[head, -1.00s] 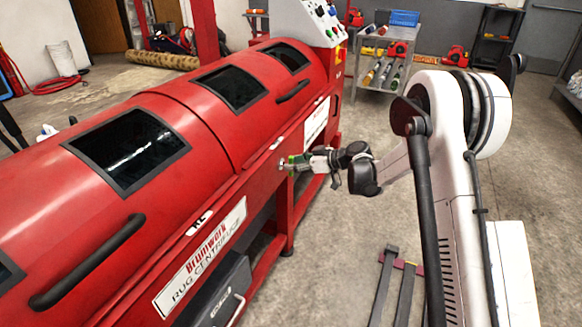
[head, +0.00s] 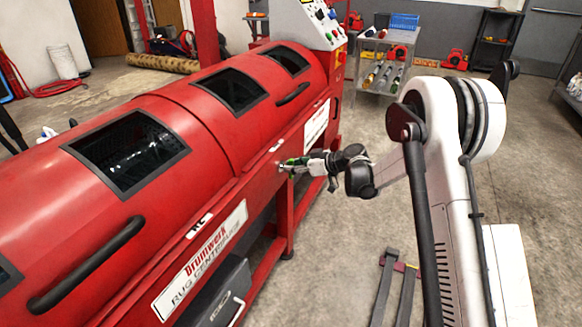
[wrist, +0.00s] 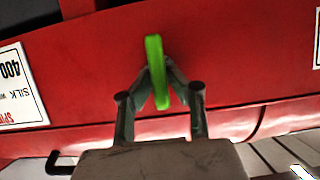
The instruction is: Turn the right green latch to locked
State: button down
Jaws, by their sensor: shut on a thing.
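The green latch (wrist: 155,62) is on the red front of the rug centrifuge (head: 215,160). In the wrist view it stands nearly upright in the picture, tilted slightly. My gripper (wrist: 160,92) is shut on it, with one finger on each side. In the head view the gripper (head: 296,166) reaches the machine's front from the right, and only a little of the green latch (head: 285,167) shows beside the fingers. The latch's pivot and any lock marking are hidden or too small to tell.
A black handle bar (head: 88,265) and a white name sign (head: 203,258) are on the machine's front to the left. A control panel (head: 318,22) stands at its far end. A shelf cart (head: 385,65) is behind. The floor right of the machine is mostly clear.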

jog(key=m+g, duration=0.1)
jog(key=m+y, duration=0.1)
jog(key=m, duration=0.1)
jog(key=shift+w+d+f+g, duration=0.15)
jog(key=shift+w+g, duration=0.15)
jog(key=shift+g, duration=0.1)
jog(key=m+g+y+b, duration=0.1)
jog(key=m, duration=0.2)
jog(key=m+g+y+b, duration=0.1)
jog(key=m+y, duration=0.1)
jog(key=m, duration=0.1)
jog(key=f+m+g+y+b, duration=0.1)
jog(key=m, duration=0.3)
jog(key=shift+w+d+y, duration=0.1)
jog(key=shift+w+y, duration=0.2)
jog(key=shift+m, duration=0.3)
jog(key=c, duration=1.7)
grip_release()
